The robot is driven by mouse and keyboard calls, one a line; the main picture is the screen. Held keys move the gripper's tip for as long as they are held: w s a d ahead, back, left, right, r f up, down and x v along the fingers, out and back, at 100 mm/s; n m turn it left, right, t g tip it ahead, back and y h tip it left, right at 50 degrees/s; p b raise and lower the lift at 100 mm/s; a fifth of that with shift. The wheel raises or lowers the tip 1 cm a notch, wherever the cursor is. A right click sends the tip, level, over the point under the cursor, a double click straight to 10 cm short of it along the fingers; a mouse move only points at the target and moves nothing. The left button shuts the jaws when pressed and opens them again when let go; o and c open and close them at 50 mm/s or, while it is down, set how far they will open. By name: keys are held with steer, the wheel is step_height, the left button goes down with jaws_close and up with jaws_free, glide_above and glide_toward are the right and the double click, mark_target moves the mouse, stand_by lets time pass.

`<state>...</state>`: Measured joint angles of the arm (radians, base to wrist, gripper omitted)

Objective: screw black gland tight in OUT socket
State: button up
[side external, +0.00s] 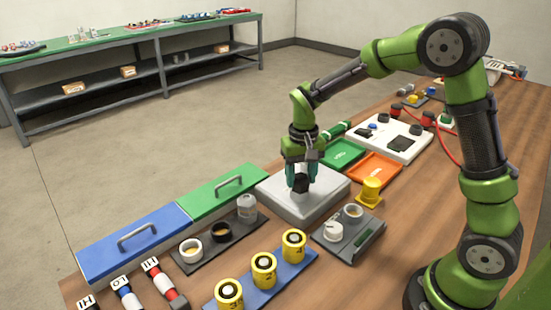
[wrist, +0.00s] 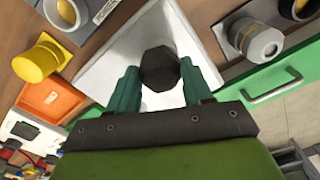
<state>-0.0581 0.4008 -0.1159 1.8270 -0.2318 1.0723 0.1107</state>
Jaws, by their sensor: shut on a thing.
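The black gland (side external: 300,183) is a dark many-sided piece between the teal fingers of my gripper (side external: 301,174). In the wrist view, the gland (wrist: 159,68) sits between the two fingertips of my gripper (wrist: 160,78), which is shut on it. The gland is over the top of a pale grey block (side external: 278,203), which also shows in the wrist view (wrist: 112,62). The gland and fingers hide any socket beneath, and no OUT marking is readable. I cannot tell whether the gland is seated in the block or just above it.
Green (side external: 343,155) and orange (side external: 374,170) trays lie behind the block. Blue (side external: 134,244) and green (side external: 222,196) drawer boxes are at left. Yellow cylinders (side external: 264,270) stand in front.

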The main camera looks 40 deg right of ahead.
steer(key=shift+m, duration=0.7)
steer(key=o, duration=1.1)
step_height(320, 180, up, 16)
steer(key=r, duration=0.1)
steer(key=s+a+f+n+t+y, duration=0.1)
steer(key=s+a+t, duration=0.1)
steer(key=s, duration=0.6)
steer(key=s+a+f+n+t+y, duration=0.1)
steer(key=s+a+n+t, duration=0.1)
steer(key=s+t, duration=0.3)
steer(key=s, duration=0.4)
steer(key=shift+s+a, duration=0.15)
steer(key=shift+a, duration=0.25)
